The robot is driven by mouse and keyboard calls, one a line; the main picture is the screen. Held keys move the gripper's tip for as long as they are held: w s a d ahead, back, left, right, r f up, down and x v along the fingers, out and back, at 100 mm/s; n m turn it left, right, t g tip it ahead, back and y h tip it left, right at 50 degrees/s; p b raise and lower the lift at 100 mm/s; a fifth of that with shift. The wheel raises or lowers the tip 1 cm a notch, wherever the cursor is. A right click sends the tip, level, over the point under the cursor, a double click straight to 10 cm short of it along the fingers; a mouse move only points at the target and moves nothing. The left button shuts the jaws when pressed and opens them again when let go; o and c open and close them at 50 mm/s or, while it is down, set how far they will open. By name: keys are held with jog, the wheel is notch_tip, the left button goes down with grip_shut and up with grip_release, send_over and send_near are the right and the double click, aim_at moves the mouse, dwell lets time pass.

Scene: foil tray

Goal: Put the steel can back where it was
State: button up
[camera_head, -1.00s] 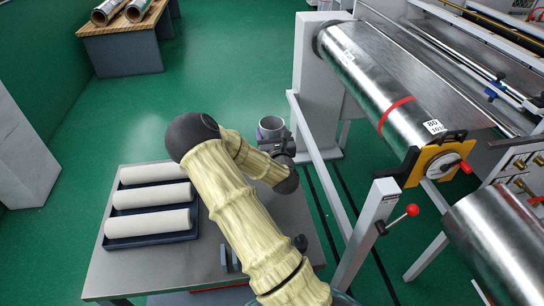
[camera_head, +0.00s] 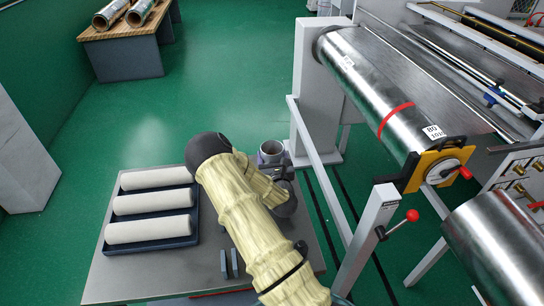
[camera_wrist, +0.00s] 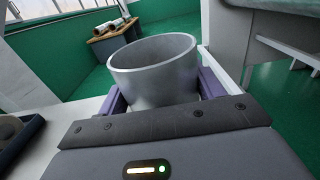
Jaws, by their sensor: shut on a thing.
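The steel can (camera_head: 271,147) is a grey, open-topped cylinder, upright near the far right corner of the grey table (camera_head: 135,270). In the wrist view the can (camera_wrist: 155,72) stands between the two purple fingers of my gripper (camera_wrist: 160,95), which is shut on it. In the head view my gripper (camera_head: 270,160) is partly hidden by my own arm. The can's base is hidden in both views, so I cannot tell whether it touches the table.
A dark blue tray (camera_head: 150,245) with white rolls lies on the table's left part. Small dark upright plates (camera_head: 229,264) stand near the front. A white machine frame (camera_head: 318,85) with a large steel roller (camera_head: 375,85) stands close on the right.

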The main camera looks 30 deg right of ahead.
jog(key=shift+f, duration=0.1)
jog(key=o, duration=1.3)
jog(key=shift+r, duration=0.25)
jog(key=shift+s+a+f, duration=0.15)
jog(key=shift+s, duration=0.1)
jog(key=b+v, duration=0.1)
jog(key=v, duration=0.5)
jog(key=shift+s+a+b, duration=0.1)
jog(key=shift+s+b, duration=0.2)
jog(key=shift+s, duration=0.2)
